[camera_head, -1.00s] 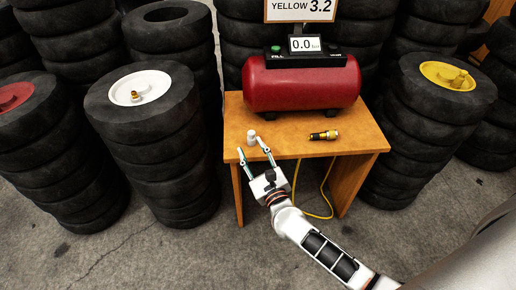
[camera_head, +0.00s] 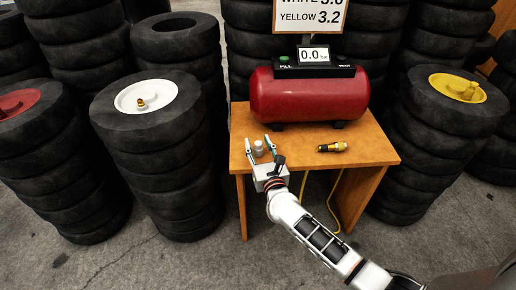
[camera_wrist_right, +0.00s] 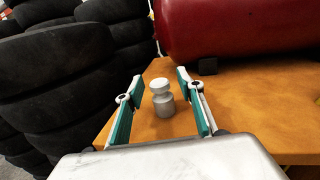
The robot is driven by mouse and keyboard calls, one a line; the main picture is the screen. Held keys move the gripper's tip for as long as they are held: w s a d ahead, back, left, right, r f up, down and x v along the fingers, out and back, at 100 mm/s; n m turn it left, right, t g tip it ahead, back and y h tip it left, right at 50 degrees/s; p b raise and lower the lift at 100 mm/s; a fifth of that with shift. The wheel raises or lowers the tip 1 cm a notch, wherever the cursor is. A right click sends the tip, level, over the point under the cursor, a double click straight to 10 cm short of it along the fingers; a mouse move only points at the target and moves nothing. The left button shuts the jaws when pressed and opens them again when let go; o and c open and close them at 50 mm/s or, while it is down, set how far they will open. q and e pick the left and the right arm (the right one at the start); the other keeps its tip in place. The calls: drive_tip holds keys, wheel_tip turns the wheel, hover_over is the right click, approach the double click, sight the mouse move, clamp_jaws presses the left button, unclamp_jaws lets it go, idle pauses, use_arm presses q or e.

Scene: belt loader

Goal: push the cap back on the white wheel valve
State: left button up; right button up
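The white wheel (camera_head: 146,96) lies on top of a tyre stack at the left, with its brass valve (camera_head: 141,104) standing up bare. The small grey-white cap (camera_head: 258,147) stands upright on the wooden table near its left edge. My right gripper (camera_head: 259,143) is open, with a finger on each side of the cap. In the right wrist view the cap (camera_wrist_right: 162,98) stands between the two green-padded fingers (camera_wrist_right: 158,82), with gaps on both sides. My left gripper is not in view.
A red compressor tank (camera_head: 308,95) with a display reading 0.0 (camera_head: 313,55) sits at the table's (camera_head: 365,150) back. A brass and black fitting (camera_head: 332,147) lies on the table to the right. Tyre stacks with red (camera_head: 14,103) and yellow (camera_head: 457,87) wheels flank the scene.

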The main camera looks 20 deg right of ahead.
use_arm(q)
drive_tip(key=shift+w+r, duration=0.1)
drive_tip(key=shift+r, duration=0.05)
use_arm(e)
drive_tip(key=c, duration=0.9)
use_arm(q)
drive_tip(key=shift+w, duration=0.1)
use_arm(e)
drive_tip(key=shift+r, duration=0.2)
drive_tip(key=shift+r, duration=0.25)
wheel_tip(320, 180, up, 14)
drive_tip(key=f+p, duration=0.1)
drive_tip(key=p, duration=0.7)
wheel_tip(320, 180, up, 6)
drive_tip(key=p, duration=0.3)
hover_over(258, 142)
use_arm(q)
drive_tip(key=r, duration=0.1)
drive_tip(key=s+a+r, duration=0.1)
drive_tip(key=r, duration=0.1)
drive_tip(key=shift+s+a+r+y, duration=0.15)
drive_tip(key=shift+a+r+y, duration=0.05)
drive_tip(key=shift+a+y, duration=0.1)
use_arm(e)
drive_tip(key=shift+s+r, duration=0.15)
drive_tip(key=shift+s, duration=0.05)
